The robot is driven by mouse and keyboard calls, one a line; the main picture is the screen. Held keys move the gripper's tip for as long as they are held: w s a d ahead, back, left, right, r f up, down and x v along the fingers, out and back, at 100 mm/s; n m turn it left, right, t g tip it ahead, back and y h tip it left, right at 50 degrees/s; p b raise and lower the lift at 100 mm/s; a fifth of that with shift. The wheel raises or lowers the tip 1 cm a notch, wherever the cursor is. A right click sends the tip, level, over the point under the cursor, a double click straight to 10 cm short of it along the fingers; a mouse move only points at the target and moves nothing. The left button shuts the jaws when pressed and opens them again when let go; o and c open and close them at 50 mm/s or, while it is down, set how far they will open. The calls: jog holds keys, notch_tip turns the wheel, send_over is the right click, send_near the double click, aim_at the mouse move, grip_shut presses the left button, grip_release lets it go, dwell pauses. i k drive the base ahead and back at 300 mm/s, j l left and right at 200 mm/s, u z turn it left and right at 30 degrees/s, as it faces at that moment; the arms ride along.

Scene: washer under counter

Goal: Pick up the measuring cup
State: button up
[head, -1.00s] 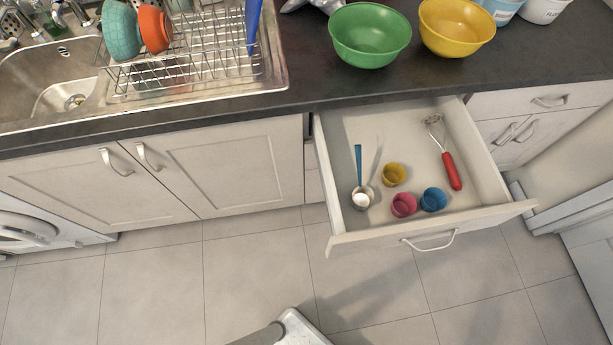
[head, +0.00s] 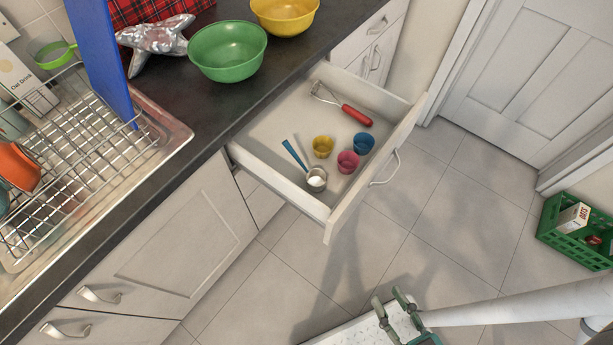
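A metal scoop with a blue handle (head: 294,154) lies in the open drawer (head: 268,122), near its left front corner, with something white in its bowl; it looks like the measuring cup. A lime-green cup or strainer with a handle (head: 50,50) also shows at the far left behind the dish rack; I cannot tell which of the two is meant. My gripper (head: 387,296) is at the bottom, its two fingers apart with nothing between them. It is well clear of the drawer.
The drawer also holds a yellow cup (head: 322,147), a pink cup (head: 348,162), a blue cup (head: 364,143) and a red-handled tool (head: 357,116). Green (head: 228,52) and yellow (head: 284,14) bowls stand on the counter. A green crate (head: 573,236) is on the floor at right.

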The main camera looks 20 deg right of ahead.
aim_at(316, 178)
jog(key=k+j, duration=0.1)
jog(key=j, duration=0.3)
jog(key=k+j+z, duration=0.1)
jog(key=j, duration=0.25)
jog(key=k+j, duration=0.1)
jog(key=j, duration=0.3)
jog(key=k+j+z, duration=0.1)
jog(key=j, duration=0.25)
jog(key=k+j, duration=0.15)
jog(key=j, duration=0.2)
jog(key=z, duration=0.05)
